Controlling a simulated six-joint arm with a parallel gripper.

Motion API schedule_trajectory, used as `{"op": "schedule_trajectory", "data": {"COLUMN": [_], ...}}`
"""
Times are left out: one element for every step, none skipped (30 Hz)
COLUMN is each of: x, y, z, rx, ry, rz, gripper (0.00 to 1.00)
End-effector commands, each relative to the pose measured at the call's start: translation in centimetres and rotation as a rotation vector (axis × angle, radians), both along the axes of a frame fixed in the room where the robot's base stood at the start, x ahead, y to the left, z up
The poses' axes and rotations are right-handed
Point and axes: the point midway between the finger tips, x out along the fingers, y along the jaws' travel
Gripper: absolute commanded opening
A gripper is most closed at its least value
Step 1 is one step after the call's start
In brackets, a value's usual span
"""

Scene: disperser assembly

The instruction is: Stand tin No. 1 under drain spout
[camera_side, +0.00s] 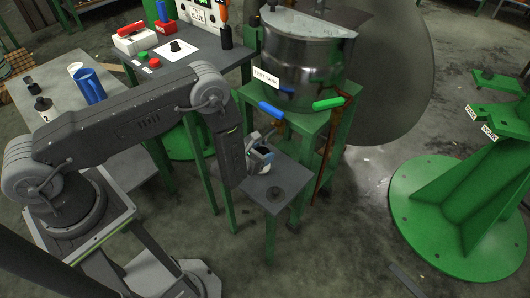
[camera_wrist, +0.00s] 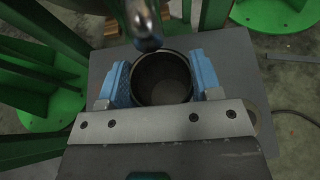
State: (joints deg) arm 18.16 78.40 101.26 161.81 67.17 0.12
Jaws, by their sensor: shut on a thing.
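Tin No. 1 (camera_wrist: 163,78) is a dark, open-topped round tin, upright between the blue finger pads of my gripper (camera_wrist: 162,82). The gripper is shut on its sides. A shiny metal spout end (camera_wrist: 143,22) hangs at the tin's far rim in the wrist view, overlapping the rim from above. In the side view my gripper (camera_side: 261,157) is over the small grey stand (camera_side: 290,181), below the steel tank (camera_side: 305,60). The tin is mostly hidden there by the gripper and arm. I cannot tell whether the tin's base touches the stand. No number shows on the tin.
A dark round piece (camera_side: 276,194) lies on the stand's front part. The tank's green bench (camera_side: 300,118) has blue (camera_side: 271,109) and green (camera_side: 328,103) handles at its edge. A blue jug (camera_side: 90,86) stands on the left table. A green pedestal (camera_side: 455,205) is at right.

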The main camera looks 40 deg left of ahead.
Motion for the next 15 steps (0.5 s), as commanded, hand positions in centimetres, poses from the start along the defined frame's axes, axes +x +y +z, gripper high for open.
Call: {"op": "schedule_trajectory", "data": {"x": [1.0, 1.5, 2.1, 2.1, 1.9, 1.9, 1.9, 1.9, 1.9, 1.9, 1.9, 1.9, 1.9, 1.9, 1.9], "y": [0.1, 0.1, 0.1, 0.1, 0.1, 0.1, 0.0, 0.0, 0.0, 0.0, 0.0, 0.0, 0.0, 0.0, 0.0], "z": [0.0, 0.1, 0.1, -0.4, -1.0, -1.3, -1.4, -1.5, -1.5, -1.5, -1.5, -1.5, -1.5, -1.5, -1.5], "rx": [-0.001, -0.001, -0.001, 0.0, 0.001, 0.001, 0.001, 0.0, 0.0, 0.0, 0.0, 0.0, 0.0, 0.0, 0.0], "ry": [-0.004, -0.005, -0.003, 0.001, 0.004, 0.002, 0.002, 0.001, 0.0, 0.0, 0.0, 0.0, 0.0, 0.0, 0.0], "rz": [0.003, 0.003, 0.003, 0.001, 0.001, 0.0, 0.0, 0.0, 0.0, 0.0, 0.0, 0.0, 0.0, 0.0, 0.0], "gripper": [0.31, 0.31, 0.31, 0.31, 0.31, 0.31, 0.31, 0.31, 0.31, 0.31, 0.31, 0.31, 0.31, 0.31, 0.31]}}
